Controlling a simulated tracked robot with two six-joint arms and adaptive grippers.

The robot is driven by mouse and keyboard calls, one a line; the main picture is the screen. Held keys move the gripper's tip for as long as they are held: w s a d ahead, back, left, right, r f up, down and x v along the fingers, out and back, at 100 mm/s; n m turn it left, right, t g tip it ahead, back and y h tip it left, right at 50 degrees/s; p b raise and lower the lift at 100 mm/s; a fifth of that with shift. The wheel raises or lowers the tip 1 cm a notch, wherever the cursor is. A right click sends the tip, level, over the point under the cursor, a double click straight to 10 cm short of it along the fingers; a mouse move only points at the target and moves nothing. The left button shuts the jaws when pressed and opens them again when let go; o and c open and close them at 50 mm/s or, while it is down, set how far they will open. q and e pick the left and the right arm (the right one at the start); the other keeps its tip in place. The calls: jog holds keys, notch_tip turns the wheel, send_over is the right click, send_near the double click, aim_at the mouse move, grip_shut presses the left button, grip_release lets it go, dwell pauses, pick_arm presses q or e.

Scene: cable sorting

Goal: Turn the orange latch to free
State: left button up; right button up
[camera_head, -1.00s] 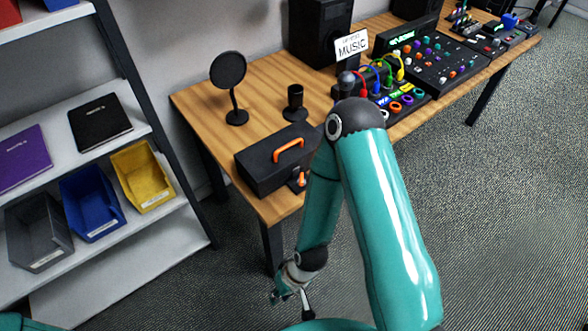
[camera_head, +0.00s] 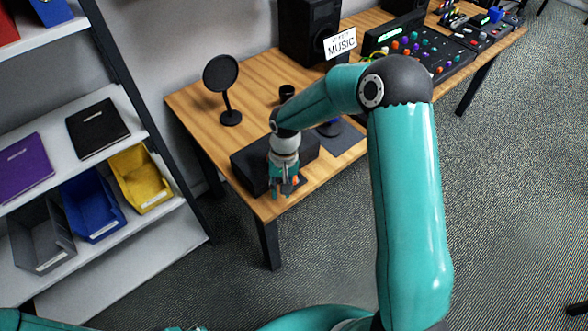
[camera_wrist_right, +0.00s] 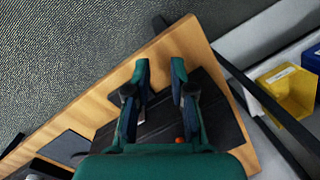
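The black case (camera_head: 250,168) stands on the wooden table's front-left part in the head view. My right gripper (camera_head: 284,190) points down over the case's front right edge and hides much of it. In the right wrist view, my right gripper (camera_wrist_right: 159,74) is open, its two fingers apart with nothing between them. The black case (camera_wrist_right: 212,115) lies below it. A small orange part (camera_wrist_right: 180,140) shows on the case, but I cannot tell whether it is the latch or the handle. My left arm shows only in slivers at the head view's bottom edge; its gripper's state cannot be seen.
A round black pop filter (camera_head: 221,75) and a dark cup-like stand (camera_head: 287,93) are behind the case. A dark flat mat (camera_head: 343,140) lies right of it. A shelf with a yellow bin (camera_head: 140,178) stands left. Consoles and speakers fill the table's back right.

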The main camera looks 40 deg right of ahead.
notch_tip(320, 180, up, 12)
jog(key=m+h+p, duration=0.1)
jog(key=m, duration=0.1)
send_over(295, 178)
jog(key=shift+t+h, duration=0.3)
jog(key=shift+t, duration=0.1)
jog(key=f+p, duration=0.3)
jog(key=f, duration=1.3)
jog(key=shift+w, duration=0.2)
pick_arm(q)
notch_tip(295, 178, up, 6)
jog(key=shift+f, duration=0.15)
